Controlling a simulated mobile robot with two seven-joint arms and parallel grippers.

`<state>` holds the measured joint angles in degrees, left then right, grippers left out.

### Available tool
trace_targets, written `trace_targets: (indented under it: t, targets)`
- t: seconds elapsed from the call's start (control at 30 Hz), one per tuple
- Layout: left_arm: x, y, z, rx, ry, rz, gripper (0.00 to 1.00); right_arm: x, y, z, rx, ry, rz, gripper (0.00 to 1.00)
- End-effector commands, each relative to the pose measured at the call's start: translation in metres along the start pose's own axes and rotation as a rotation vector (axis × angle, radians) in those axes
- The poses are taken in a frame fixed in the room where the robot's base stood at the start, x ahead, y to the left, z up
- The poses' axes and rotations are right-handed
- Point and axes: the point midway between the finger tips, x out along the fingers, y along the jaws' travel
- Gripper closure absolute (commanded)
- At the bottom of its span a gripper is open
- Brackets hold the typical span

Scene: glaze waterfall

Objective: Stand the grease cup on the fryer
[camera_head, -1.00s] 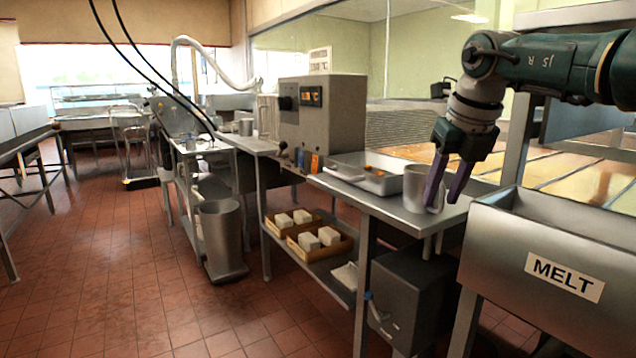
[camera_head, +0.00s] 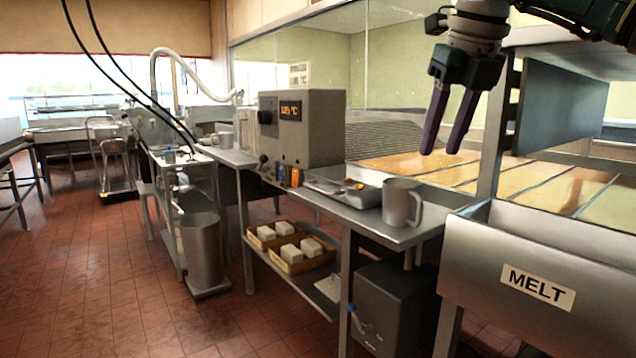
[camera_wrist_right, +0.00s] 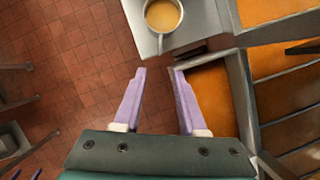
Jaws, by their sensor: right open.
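A grey metal cup (camera_head: 401,203) with a handle on its right stands upright on the steel table (camera_head: 345,212), near its right end. In the right wrist view the cup (camera_wrist_right: 148,24) shows from above at the top, with yellow-brown liquid (camera_wrist_right: 162,15) in it. My right gripper (camera_head: 440,151) hangs above and to the right of the cup, fingers pointing down, open and empty, apart from it. Its purple fingers also show in the wrist view (camera_wrist_right: 159,72). I cannot tell which thing here is the fryer.
A grey control box (camera_head: 315,140) with an orange display stands behind a shallow metal tray (camera_head: 366,196) on the table. A steel tank marked MELT (camera_head: 480,262) stands at the right. A tall metal bin (camera_head: 202,252) and crates of white blocks (camera_head: 304,264) are lower down.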

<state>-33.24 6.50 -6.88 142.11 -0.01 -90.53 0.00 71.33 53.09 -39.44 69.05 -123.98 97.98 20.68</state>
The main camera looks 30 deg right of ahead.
Motion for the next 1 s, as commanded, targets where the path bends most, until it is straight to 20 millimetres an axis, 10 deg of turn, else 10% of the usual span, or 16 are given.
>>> trace_targets:
  t: [0.17, 0.3, 0.4, 0.53, 0.77, 0.87, 1.0]
  targets:
    - [0.000, 0.000, 0.000, 0.000, 0.000, 0.000, 0.00, 0.017, 0.053, 0.001, -0.086, -0.054, 0.153, 0.59]
    - [0.000, 0.000, 0.000, 0.001, 0.000, -0.001, 0.00, 0.029, 0.167, -0.014, -0.186, -0.155, 0.526, 0.59]
    - [0.000, -0.001, 0.000, 0.003, -0.001, -0.002, 0.00, 0.007, 0.254, -0.038, -0.154, -0.232, 0.894, 0.59]
    - [0.000, -0.002, 0.001, 0.006, -0.001, -0.005, 0.00, -0.045, 0.315, -0.058, 0.086, -0.307, 1.328, 0.59]
    - [0.000, -0.003, 0.001, 0.010, -0.002, -0.008, 0.00, -0.078, 0.281, -0.049, 0.966, -0.349, 1.700, 0.59]
    - [0.000, -0.003, 0.001, 0.010, -0.002, -0.008, 0.00, -0.042, 0.238, -0.056, 1.439, -0.324, 1.626, 0.59]
    - [0.000, -0.003, 0.001, 0.010, -0.002, -0.008, 0.00, 0.038, 0.181, -0.115, 2.058, -0.228, 1.265, 0.59]
